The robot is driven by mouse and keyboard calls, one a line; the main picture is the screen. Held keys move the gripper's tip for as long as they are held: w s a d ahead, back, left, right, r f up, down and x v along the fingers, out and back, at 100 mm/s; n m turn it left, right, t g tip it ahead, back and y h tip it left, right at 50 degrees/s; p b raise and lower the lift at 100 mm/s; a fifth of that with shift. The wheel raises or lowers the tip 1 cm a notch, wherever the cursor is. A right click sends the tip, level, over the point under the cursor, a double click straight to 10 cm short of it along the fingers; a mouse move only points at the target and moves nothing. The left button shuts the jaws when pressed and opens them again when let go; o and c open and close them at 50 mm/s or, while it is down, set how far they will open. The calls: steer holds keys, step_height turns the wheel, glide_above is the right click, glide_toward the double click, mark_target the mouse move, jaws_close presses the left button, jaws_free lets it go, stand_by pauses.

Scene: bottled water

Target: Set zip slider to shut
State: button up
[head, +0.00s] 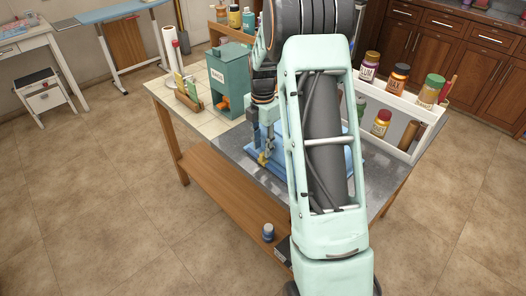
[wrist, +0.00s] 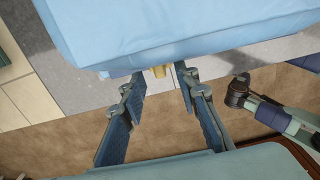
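A light-blue fabric item (wrist: 180,28) lies on the grey tabletop; in the head view its blue surface (head: 284,160) is partly hidden behind my arm. A small yellow tab (wrist: 159,71), which looks like the zip slider, sticks out at its near edge. My gripper (wrist: 159,76) is open, with one finger on each side of the tab and gaps between. I cannot tell how far apart they are in height. In the head view my gripper (head: 264,152) is low over the table's left side. The zip's track is hidden.
The workbench (head: 225,158) has a green dispenser box (head: 228,82) and a paper roll (head: 172,47) at left. A white rack (head: 392,105) with several jars stands at right. A small dark bottle (head: 268,233) sits on the lower shelf (head: 228,194).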

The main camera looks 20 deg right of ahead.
mark_target(263, 153)
steer(key=shift+f, duration=1.55)
jaws_close()
